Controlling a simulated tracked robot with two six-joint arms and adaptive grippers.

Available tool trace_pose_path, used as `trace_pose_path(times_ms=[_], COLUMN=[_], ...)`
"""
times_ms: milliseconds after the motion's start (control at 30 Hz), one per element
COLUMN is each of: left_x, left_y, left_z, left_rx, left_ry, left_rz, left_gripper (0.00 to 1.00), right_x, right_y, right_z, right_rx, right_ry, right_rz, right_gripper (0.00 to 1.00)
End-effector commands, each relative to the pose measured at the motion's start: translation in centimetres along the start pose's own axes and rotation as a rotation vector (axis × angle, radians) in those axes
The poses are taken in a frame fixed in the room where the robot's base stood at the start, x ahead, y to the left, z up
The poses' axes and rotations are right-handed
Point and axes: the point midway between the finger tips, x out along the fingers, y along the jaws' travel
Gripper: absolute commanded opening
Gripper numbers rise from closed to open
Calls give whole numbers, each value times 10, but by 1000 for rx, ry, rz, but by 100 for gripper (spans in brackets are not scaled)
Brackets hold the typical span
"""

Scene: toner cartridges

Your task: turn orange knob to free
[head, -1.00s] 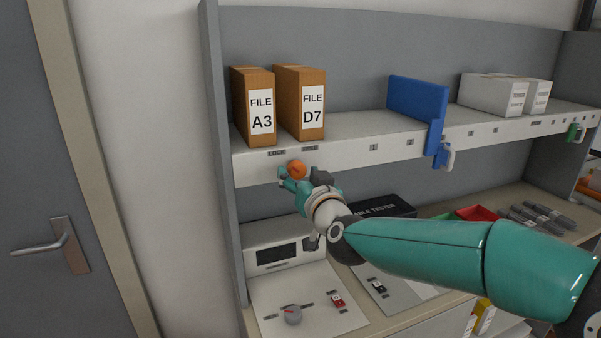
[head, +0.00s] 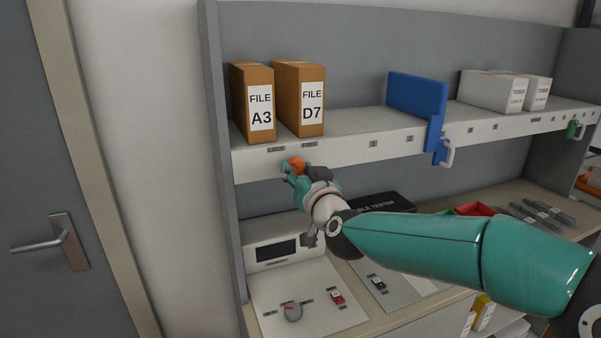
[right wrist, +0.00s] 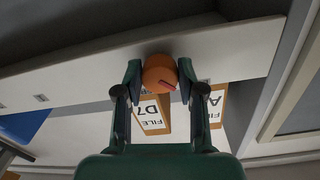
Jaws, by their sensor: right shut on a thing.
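The orange knob (head: 297,163) sits on the white front edge of the shelf, below the files. It also shows in the right wrist view (right wrist: 159,74), round, with a red mark on its face. My right gripper (head: 293,171) is at the knob, and in the right wrist view its two fingers (right wrist: 159,78) close on the knob from both sides. My left gripper does not show.
File boxes A3 (head: 260,105) and D7 (head: 301,100) stand on the shelf (head: 350,128) right above the knob. A blue plate (head: 416,97) with a handle is further right. Below are a white panel with a grey knob (head: 292,311) and a black tester box (head: 378,204).

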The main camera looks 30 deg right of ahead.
Motion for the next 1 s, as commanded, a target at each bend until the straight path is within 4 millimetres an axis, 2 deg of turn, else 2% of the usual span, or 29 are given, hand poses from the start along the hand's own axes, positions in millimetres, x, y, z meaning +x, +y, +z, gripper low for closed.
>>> trace_pose_path(times_ms=[367,1000], left_x=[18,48], left_y=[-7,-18], left_z=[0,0], left_rx=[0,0], left_ry=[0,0], left_rz=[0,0], left_gripper=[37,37], right_x=[0,0], right_y=[0,1], right_z=[2,-1], right_rx=[221,824], right_ry=[-3,-18], right_rz=[2,5], right_gripper=[4,4])
